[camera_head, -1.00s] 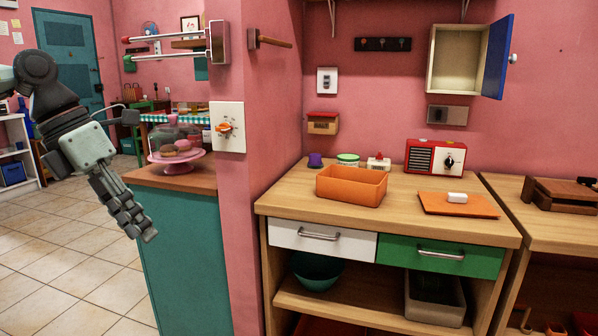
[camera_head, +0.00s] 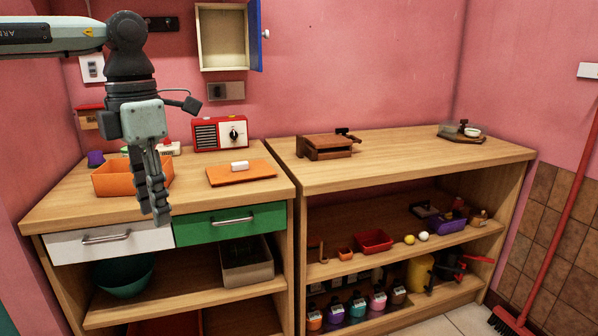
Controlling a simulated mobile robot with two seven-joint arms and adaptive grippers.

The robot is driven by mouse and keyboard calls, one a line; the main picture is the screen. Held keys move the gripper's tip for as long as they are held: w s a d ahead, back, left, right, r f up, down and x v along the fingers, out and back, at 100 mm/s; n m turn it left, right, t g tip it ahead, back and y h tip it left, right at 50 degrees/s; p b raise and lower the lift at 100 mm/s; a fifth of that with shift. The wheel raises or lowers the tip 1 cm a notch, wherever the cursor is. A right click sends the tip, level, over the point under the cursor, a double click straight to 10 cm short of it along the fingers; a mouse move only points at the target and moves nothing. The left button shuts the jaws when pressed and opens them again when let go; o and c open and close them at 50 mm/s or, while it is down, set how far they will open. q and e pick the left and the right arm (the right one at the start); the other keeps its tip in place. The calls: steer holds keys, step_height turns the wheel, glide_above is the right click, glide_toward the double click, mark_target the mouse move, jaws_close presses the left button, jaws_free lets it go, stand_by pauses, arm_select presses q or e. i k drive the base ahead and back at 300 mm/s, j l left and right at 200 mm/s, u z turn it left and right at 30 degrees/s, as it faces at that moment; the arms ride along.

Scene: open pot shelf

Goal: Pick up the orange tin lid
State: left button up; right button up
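My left gripper (camera_head: 157,210) hangs pointing down in front of the left table, over the drawer fronts. Its fingers are seen side-on, so I cannot tell if they are open or shut; I see nothing held. My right gripper is out of view. On the bottom shelf of the right table stands a row of several small coloured pots, with an orange pot (camera_head: 315,319) at its left end. A small orange item (camera_head: 345,253) sits on the shelf above, left of a red tray (camera_head: 374,241). I cannot tell which orange item is the tin lid.
An orange box (camera_head: 103,182), an orange board (camera_head: 258,169) with a white block and a red radio (camera_head: 205,134) are on the left table. A wooden press (camera_head: 325,147) stands on the right table. That top's middle is clear. A red broom (camera_head: 565,230) leans at right.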

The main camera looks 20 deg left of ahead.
mark_target(245, 171)
steer(key=i+j+z, duration=0.15)
steer(key=j+z, duration=0.25)
steer(key=i+j+z, duration=0.15)
steer(key=z, duration=0.25)
steer(key=i+j, duration=0.1)
steer(key=j, duration=0.35)
steer(key=i+j, duration=0.1)
steer(key=j, duration=0.35)
steer(key=i+j, duration=0.1)
steer(key=j, duration=0.35)
